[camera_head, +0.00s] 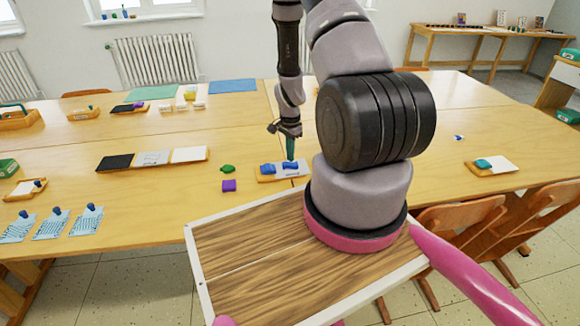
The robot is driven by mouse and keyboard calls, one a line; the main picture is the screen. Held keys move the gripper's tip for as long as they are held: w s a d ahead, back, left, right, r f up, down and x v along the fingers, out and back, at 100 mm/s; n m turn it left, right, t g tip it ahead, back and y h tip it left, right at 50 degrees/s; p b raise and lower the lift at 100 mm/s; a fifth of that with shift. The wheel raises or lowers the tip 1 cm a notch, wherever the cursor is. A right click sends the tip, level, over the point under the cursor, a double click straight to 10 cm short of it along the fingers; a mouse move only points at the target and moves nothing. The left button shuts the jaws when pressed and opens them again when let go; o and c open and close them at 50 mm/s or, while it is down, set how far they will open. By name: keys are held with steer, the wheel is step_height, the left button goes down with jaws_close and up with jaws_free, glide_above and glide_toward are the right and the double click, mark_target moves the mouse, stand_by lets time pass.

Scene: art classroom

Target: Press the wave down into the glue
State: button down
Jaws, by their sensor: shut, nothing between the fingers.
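My gripper (291,157) points down with its fingers shut and empty. Its tip is at the blue piece (290,166) on a small wooden tray (265,178) with a pale card (300,170). A second blue piece (267,169) lies just left of it on the same tray. The blue pieces are too small to tell which is the wave, or whether both are parts of it. The tip looks very close to the right-hand piece; I cannot tell whether it touches. No glue can be made out.
A green piece (227,169) and a purple block (229,186) lie left of the tray. A long tray of black, grey and white cards (152,158) is farther left. Another tray with a teal piece (484,163) is at right. The table between is clear.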

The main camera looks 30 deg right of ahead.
steer(key=shift+f, duration=0.8)
steer(key=shift+r, duration=0.1)
stand_by(0.9)
steer(key=shift+r, duration=3.45)
step_height(320, 180, up, 13)
steer(key=n+t, duration=0.2)
glide_above(290, 164)
steer(key=w+a, duration=0.2)
steer(key=a, duration=0.1)
steer(key=s+a+r+n+t+y, duration=0.1)
steer(key=s+a+r+n, duration=0.15)
steer(key=r, duration=0.55)
steer(key=s+a+r+n+t, duration=0.1)
steer(key=a+r, duration=0.2)
steer(key=r, duration=0.6)
steer(key=s+a+r+n+t, duration=0.1)
steer(key=s+a+r+n, duration=0.1)
steer(key=s+r, duration=0.5)
steer(key=s+a+r+n+t+y, duration=0.1)
steer(key=s+a+r+n+t, duration=0.1)
steer(key=s+r, duration=0.6)
steer(key=s+n, duration=0.1)
steer(key=s, duration=0.2)
steer(key=shift+a, duration=0.35)
